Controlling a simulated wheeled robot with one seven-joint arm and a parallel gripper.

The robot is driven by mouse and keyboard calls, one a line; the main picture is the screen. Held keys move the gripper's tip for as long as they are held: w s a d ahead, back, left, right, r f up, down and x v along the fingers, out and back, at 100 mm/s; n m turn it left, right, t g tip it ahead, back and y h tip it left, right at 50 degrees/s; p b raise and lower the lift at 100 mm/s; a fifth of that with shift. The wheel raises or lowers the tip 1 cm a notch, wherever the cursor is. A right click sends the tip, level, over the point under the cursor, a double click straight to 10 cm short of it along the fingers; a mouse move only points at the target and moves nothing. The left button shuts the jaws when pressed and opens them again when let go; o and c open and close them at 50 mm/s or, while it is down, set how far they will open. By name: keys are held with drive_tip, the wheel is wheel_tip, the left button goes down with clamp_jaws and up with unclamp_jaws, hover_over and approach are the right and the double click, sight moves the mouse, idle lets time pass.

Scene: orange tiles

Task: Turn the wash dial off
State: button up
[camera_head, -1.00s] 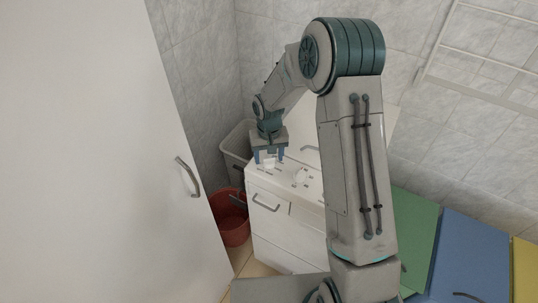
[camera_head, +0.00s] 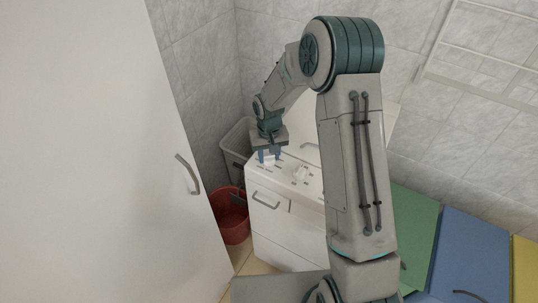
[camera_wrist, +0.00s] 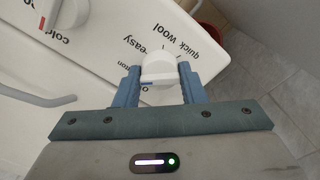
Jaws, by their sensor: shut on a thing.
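A white round wash dial (camera_wrist: 158,66) sits on the washing machine's white panel, with the words "quick", "wool" and "easy" printed around it. My gripper (camera_wrist: 160,82) is shut on this dial, one blue finger on each side, in the wrist view. In the head view my gripper (camera_head: 269,157) points down at the left end of the machine's top panel. The dial is mostly hidden there between the fingers. A second white dial (camera_wrist: 65,12), with a red mark, sits at the upper left in the wrist view, near the word "cold".
The white washing machine (camera_head: 281,234) has a grey handle (camera_head: 266,201) on its front. A red bucket (camera_head: 232,225) and a pale bin (camera_head: 236,138) stand to its left. A tall white door (camera_head: 95,150) fills the left side. Green and blue panels (camera_head: 467,255) are at the right.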

sight(269, 155)
drive_tip(key=n+b, duration=0.2)
drive_tip(key=n, duration=0.2)
drive_tip(key=shift+n+b, duration=0.3)
drive_tip(key=n+b, duration=0.1)
drive_tip(key=n, duration=0.3)
drive_tip(key=shift+n, duration=0.3)
drive_tip(key=o, duration=1)
drive_tip(key=shift+a, duration=0.1)
drive_tip(key=shift+r, duration=0.15)
wheel_tip(269, 155, up, 14)
drive_tip(key=shift+f+b, duration=0.15)
drive_tip(key=shift+b, duration=0.75)
drive_tip(key=s+d+r+m+t, duration=0.1)
drive_tip(key=s+d+m, duration=0.2)
drive_tip(key=s, duration=0.5)
drive_tip(key=s+d+r+m+t, duration=0.1)
drive_tip(key=s+d+m, duration=0.3)
drive_tip(key=s, duration=0.5)
drive_tip(key=s+d+r+m+t, duration=0.1)
drive_tip(key=s+d+r+m, duration=0.2)
drive_tip(key=s, duration=0.5)
drive_tip(key=shift+s+d+r+m, duration=0.2)
drive_tip(key=shift+s+d+m, duration=0.1)
drive_tip(key=shift+d+m, duration=0.25)
